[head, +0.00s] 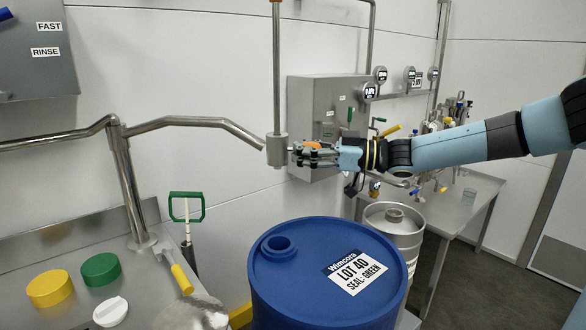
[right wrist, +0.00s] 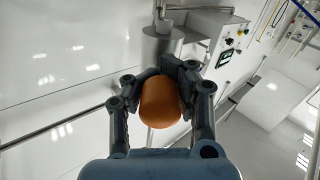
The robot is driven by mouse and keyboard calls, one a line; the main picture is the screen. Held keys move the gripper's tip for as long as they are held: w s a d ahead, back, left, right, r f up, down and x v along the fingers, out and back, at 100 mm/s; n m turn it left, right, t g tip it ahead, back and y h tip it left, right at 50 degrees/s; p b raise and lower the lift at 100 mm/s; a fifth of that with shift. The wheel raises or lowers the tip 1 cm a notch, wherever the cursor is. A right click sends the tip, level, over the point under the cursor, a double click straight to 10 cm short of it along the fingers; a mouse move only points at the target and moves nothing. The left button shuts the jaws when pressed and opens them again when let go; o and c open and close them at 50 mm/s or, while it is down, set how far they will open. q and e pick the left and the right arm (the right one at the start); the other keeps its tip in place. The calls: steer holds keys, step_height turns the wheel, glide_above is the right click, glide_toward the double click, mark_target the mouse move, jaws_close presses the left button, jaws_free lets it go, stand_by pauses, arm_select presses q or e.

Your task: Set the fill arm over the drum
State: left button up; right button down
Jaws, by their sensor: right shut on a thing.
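The blue drum (head: 305,300) stands upright at the bottom centre of the head view. Its raised round opening (head: 279,246) is at the left of its lid, and a label reads LOT 40, SEAL: GREEN. A vertical metal pipe with a cylindrical end (head: 277,150), apparently the fill arm, hangs above the opening in the picture; exact alignment in depth cannot be told. My right gripper (head: 310,154) is shut on the orange knob (right wrist: 160,103) beside that cylinder, which also shows in the right wrist view (right wrist: 162,45). My left gripper is not in view.
A bent metal rail (head: 200,121) ends close to the cylinder in the picture. A steel keg (head: 395,228) stands behind the drum at right. Yellow (head: 50,288) and green (head: 101,269) caps lie on the left counter. A grey control box (head: 320,115) is on the wall.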

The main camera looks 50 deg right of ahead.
steer(key=shift+d+f, duration=0.3)
steer(key=shift+d, duration=0.1)
steer(key=shift+r, duration=0.15)
steer(key=c, duration=1.7)
jaws_free()
steer(key=shift+d, duration=0.1)
steer(key=o, duration=0.4)
steer(key=shift+s+d+r, duration=0.1)
steer(key=shift+s+d, duration=0.25)
steer(key=shift+s, duration=0.1)
steer(key=o, duration=0.4)
steer(key=shift+d, duration=0.15)
steer(key=shift+c, duration=0.2)
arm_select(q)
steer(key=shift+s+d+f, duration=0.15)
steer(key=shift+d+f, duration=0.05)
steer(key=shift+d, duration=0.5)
